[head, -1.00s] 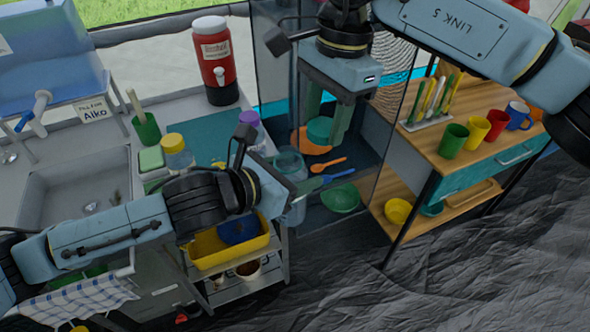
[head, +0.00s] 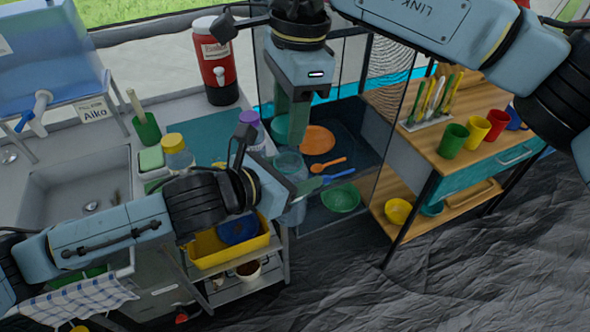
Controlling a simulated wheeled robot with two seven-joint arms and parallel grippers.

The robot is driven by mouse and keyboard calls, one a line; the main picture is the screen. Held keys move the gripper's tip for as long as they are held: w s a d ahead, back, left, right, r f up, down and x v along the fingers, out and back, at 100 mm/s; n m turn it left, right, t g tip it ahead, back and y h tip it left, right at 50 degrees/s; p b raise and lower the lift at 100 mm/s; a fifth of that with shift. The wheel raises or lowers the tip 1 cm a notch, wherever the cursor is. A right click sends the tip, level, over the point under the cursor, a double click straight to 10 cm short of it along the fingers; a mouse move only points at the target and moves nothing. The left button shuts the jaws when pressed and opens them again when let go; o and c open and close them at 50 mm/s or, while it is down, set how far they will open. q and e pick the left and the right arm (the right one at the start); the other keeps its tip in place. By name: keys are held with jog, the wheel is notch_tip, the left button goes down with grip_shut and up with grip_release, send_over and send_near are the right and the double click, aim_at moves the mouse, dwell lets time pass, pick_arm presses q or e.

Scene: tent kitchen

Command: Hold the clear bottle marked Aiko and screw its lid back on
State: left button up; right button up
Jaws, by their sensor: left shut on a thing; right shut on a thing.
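A clear bluish bottle (head: 291,164) stands near the middle of the head view, partly covered by my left gripper. No marking on it can be read. My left gripper (head: 307,186) comes in from the left and is shut on this bottle at mid-height. My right gripper (head: 299,135) hangs from above with its green fingers pointing down, just above the bottle's top. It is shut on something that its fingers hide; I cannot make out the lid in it. The fingertips look close to the bottle's mouth, but I cannot tell whether anything touches.
A purple-topped bottle (head: 250,128) and a yellow-lidded jar (head: 177,152) stand on the left counter. Mugs stand on the wooden shelf (head: 470,165) at right. A card (head: 93,108) reads Aiko.

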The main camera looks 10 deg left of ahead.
jog(key=shift+f, duration=1.2)
jog(key=shift+f, duration=0.1)
jog(key=shift+f, duration=0.75)
jog(key=shift+f, duration=0.6)
pick_arm(q)
grip_shut()
pick_arm(e)
jog(key=m+t, duration=0.1)
jog(key=m, duration=0.8)
jog(key=shift+s+m, duration=0.1)
jog(key=shift+m, duration=0.3)
jog(key=o, duration=0.9)
